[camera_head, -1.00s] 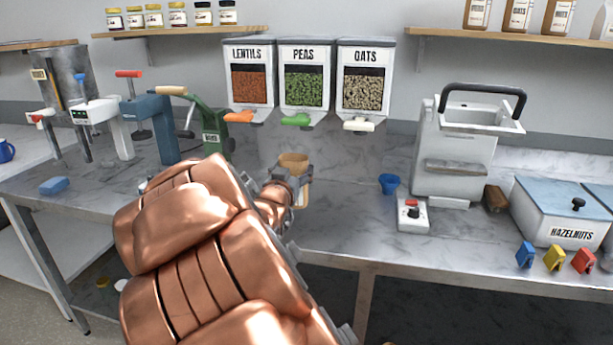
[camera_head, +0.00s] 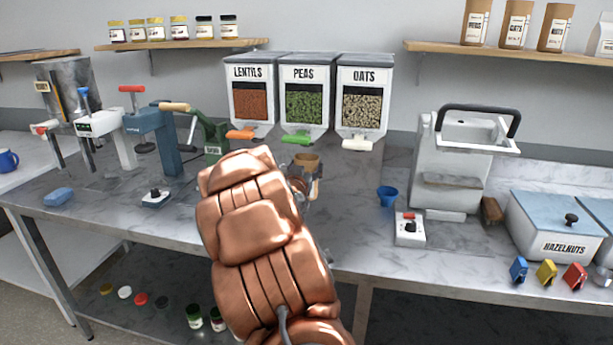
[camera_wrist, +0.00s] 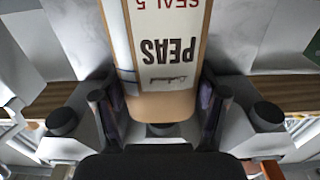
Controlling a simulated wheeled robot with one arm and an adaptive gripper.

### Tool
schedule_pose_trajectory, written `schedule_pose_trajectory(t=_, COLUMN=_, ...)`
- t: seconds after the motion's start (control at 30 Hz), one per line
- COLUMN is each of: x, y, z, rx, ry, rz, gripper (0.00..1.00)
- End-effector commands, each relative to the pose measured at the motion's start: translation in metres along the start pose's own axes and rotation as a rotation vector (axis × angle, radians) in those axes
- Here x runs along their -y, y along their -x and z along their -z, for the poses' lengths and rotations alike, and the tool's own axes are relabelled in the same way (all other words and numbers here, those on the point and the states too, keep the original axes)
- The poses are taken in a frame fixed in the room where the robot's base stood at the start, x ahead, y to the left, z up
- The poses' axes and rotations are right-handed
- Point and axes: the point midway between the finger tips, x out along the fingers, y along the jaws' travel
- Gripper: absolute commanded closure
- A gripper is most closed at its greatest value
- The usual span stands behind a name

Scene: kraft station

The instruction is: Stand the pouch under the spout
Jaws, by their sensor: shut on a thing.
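A kraft-brown pouch with a white label reading PEAS (camera_wrist: 165,45) fills the middle of the wrist view, upside down in that picture. My gripper (camera_wrist: 160,108) is shut on it, with a finger on each side. In the head view the pouch's open top (camera_head: 307,159) shows just beyond my copper-coloured arm, which hides much of its body. It is below and slightly right of the green spout (camera_head: 296,137) of the peas dispenser (camera_head: 305,95). Whether its base touches the counter cannot be told.
The lentils dispenser (camera_head: 250,90) and oats dispenser (camera_head: 362,95) flank the peas one. A blue cup (camera_head: 387,196), a switch box (camera_head: 409,229) and a white machine (camera_head: 455,165) stand right. Presses (camera_head: 155,140) stand left. The counter (camera_head: 345,235) is clear in front of the oats dispenser.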

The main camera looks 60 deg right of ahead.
Motion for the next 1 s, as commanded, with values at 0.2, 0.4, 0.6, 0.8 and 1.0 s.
schedule_pose_trajectory(t=0.2, x=0.000, y=-0.012, z=-0.003, rx=0.003, ry=0.001, rz=0.000, gripper=0.63)
schedule_pose_trajectory(t=0.4, x=0.000, y=-0.013, z=-0.015, rx=0.006, ry=0.002, rz=0.001, gripper=0.63)
schedule_pose_trajectory(t=0.6, x=0.000, y=-0.012, z=-0.033, rx=0.002, ry=0.001, rz=0.001, gripper=0.63)
schedule_pose_trajectory(t=0.8, x=0.000, y=-0.012, z=-0.037, rx=0.000, ry=0.000, rz=0.001, gripper=0.63)
schedule_pose_trajectory(t=1.0, x=0.000, y=-0.012, z=-0.040, rx=0.001, ry=0.000, rz=0.001, gripper=0.63)
